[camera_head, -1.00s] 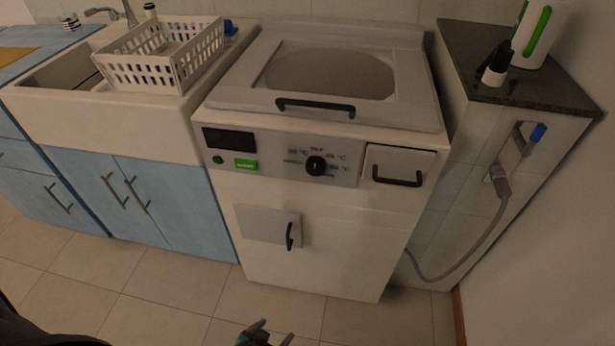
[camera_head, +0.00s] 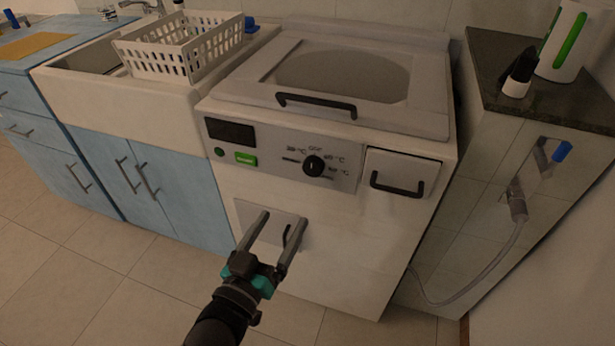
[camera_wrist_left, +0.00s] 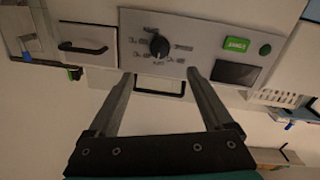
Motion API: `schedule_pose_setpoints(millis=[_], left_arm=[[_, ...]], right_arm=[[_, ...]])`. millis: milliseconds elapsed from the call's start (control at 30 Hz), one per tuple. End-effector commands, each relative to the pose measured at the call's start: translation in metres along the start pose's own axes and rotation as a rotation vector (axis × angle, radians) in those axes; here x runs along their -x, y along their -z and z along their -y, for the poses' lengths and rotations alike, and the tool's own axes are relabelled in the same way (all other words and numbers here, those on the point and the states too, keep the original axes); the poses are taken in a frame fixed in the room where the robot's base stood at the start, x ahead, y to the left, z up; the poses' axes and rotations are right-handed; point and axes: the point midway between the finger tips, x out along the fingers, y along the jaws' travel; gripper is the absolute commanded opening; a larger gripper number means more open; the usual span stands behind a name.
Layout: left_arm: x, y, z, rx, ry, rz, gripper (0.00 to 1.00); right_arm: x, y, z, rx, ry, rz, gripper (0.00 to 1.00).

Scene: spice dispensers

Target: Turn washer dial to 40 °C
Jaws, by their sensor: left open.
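The washer (camera_head: 330,225) is white with a grey control panel on its upper front. The black round dial (camera_head: 313,166) sits on that panel among small temperature marks; the exact setting is too small to read. The dial (camera_wrist_left: 158,46) also shows in the left wrist view, upside down, beyond the fingertips. My left gripper (camera_head: 284,222) is open and empty, its two fingers pointing up toward the washer's front. In the head view it is below the dial, in front of the lower hatch, and apart from the dial. My right gripper is not in view.
A black lid handle (camera_head: 316,103) and a drawer handle (camera_head: 397,184) stick out near the panel. The lower hatch handle (camera_head: 287,236) is between my left fingers in the head view. A green button (camera_head: 245,158) is left of the dial. A sink cabinet (camera_head: 140,180) adjoins the washer.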

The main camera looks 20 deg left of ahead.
Motion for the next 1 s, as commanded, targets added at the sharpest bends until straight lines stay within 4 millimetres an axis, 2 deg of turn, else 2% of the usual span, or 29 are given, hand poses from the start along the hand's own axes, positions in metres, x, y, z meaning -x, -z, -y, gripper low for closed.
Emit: schedule_pose_setpoints(millis=[700, 1000], left_arm=[[-0.106, -0.002, 0.000, -0.001, -0.001, -0.001, 0.85], [-0.135, -0.002, 0.000, -0.001, -0.001, 0.001, 0.85]], right_arm=[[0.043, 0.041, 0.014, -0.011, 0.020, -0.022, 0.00], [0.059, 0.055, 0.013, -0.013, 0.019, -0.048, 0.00]])
